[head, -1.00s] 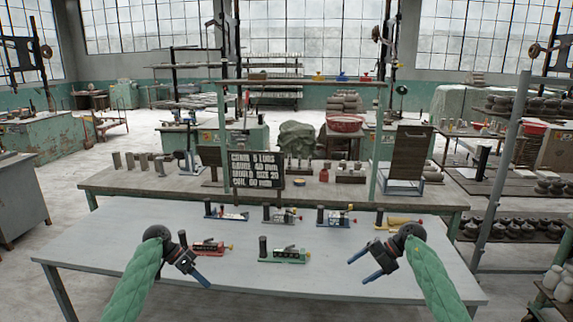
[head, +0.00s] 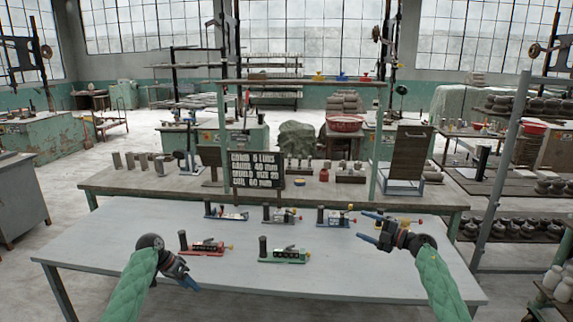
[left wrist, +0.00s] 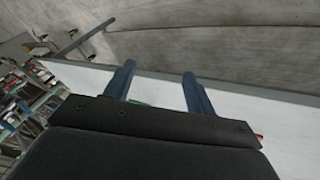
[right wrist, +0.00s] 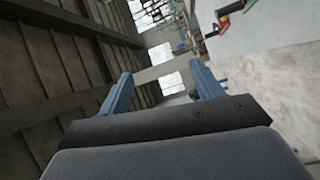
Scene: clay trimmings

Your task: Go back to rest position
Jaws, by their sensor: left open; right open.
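My left gripper (head: 190,283) is open and empty at the front left of the grey table (head: 330,277), its fingers pointing down and right. In the left wrist view its two blue fingers (left wrist: 158,82) are apart with nothing between them. My right gripper (head: 368,230) is open and empty over the right part of the table, its fingers pointing left. The right wrist view shows its fingers (right wrist: 162,85) apart and empty. It partly hides the rightmost fixture in the back row.
On the table stand a red fixture (head: 207,248), a green fixture (head: 285,256) and several others in a back row, including a blue one (head: 335,217). A workbench (head: 130,181) with a dark lettered sign (head: 256,169) is behind. The table's front middle is clear.

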